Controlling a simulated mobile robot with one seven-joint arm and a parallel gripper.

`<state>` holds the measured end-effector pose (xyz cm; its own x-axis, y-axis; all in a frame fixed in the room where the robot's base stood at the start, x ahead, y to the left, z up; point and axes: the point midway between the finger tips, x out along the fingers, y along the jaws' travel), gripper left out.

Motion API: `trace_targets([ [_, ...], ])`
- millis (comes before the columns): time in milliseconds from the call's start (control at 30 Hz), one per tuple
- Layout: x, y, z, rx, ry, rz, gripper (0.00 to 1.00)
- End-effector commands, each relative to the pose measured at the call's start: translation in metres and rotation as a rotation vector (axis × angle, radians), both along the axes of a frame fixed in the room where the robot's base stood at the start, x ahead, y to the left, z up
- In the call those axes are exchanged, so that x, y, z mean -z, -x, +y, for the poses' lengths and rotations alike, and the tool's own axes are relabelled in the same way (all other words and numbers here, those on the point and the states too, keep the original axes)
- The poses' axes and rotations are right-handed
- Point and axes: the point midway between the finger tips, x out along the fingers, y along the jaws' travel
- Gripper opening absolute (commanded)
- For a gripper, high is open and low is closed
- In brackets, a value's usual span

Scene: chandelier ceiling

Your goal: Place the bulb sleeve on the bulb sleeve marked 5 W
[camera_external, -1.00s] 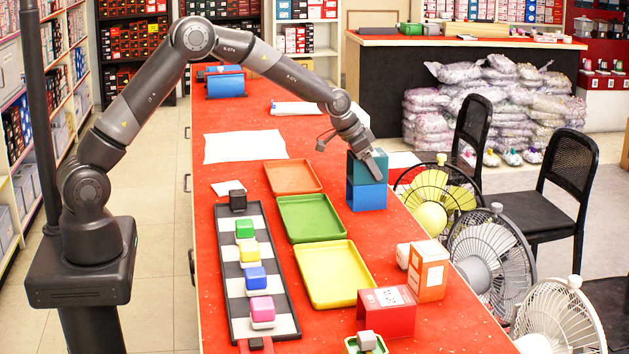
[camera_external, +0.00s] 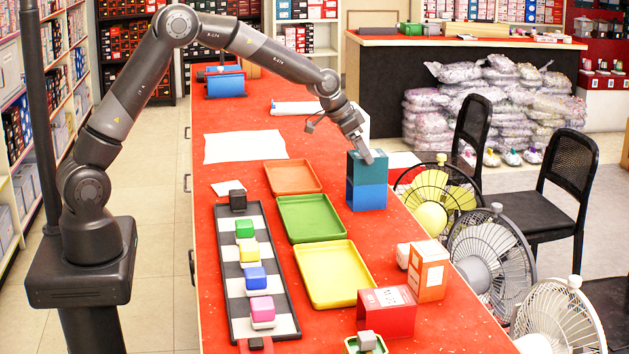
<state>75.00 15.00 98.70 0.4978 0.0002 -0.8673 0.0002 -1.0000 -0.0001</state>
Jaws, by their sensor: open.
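A teal bulb sleeve (camera_external: 367,167) sits on top of a blue sleeve (camera_external: 367,197) at the right side of the red counter. The two are stacked upright and their edges line up closely. My gripper (camera_external: 367,158) is open, with its fingertips at or just above the top of the teal sleeve. I cannot tell whether they touch it. A red sleeve (camera_external: 388,313) and an orange-and-white box (camera_external: 429,270) stand near the front right. Any 5 W mark is too small to read.
Orange (camera_external: 292,178), green (camera_external: 310,218) and yellow (camera_external: 332,273) trays lie along the counter's middle. A striped board (camera_external: 235,285) with several coloured blocks lies left of them. Fans (camera_external: 487,255) and chairs stand right of the counter. White paper (camera_external: 245,146) lies behind the trays.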

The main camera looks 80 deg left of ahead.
Motion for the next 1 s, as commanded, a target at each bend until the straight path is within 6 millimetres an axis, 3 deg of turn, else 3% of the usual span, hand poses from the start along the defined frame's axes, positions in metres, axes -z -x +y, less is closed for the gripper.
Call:
trace_targets([
  [100,-0.023,0.012,0.001,-0.001,-0.002,-0.002,0.88],
  [300,-0.046,0.026,0.000,0.000,0.000,-0.001,0.88],
  [667,-0.061,0.038,-0.007,0.005,-0.004,0.001,0.88],
  [833,-0.095,0.075,-0.035,0.015,-0.024,0.006,0.88],
  [1000,-0.131,0.136,-0.069,0.022,-0.044,0.016,0.88],
])
